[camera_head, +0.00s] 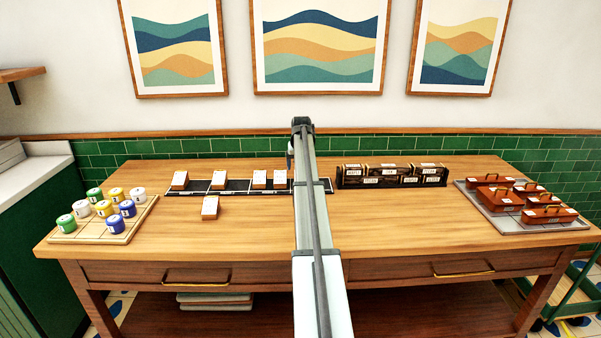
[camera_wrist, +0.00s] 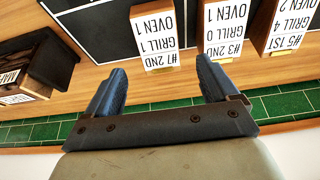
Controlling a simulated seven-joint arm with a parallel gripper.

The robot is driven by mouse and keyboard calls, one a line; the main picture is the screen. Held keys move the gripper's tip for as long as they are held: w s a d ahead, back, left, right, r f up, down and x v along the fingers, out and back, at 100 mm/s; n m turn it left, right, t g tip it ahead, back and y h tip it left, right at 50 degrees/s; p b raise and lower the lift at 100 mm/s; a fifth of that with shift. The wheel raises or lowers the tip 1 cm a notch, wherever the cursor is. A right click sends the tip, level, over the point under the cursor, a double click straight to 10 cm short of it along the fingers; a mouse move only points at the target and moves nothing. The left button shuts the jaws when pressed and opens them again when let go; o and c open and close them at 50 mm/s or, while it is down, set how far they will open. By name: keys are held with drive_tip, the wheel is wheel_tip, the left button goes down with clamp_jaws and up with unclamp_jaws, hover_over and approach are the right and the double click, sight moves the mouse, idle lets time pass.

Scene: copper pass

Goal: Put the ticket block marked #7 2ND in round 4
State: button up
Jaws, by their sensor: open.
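The ticket block marked #7 2ND, GRILL 1, OVEN 1 (camera_wrist: 152,35) is a white-faced wooden block in the wrist view, at the black board's edge. It appears to be the rightmost block (camera_head: 280,179) in the head view. My gripper (camera_wrist: 160,82) is open and empty; the block's near end shows just beyond and between its fingertips, with no contact visible. In the head view my gripper (camera_head: 291,155) is mostly hidden by my arm. The black board (camera_head: 240,187) has sections divided by pale lines; no round numbers are readable, so I cannot tell which is round 4.
Another block (camera_head: 210,207) sits in front of the board. A dark labelled rack (camera_head: 392,176) stands right, a jar tray (camera_head: 118,238) left, and a grey tray (camera_head: 510,226) far right.

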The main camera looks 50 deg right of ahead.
drive_tip(key=v, duration=0.6)
drive_tip(key=shift+o, duration=0.3)
idle(1.0)
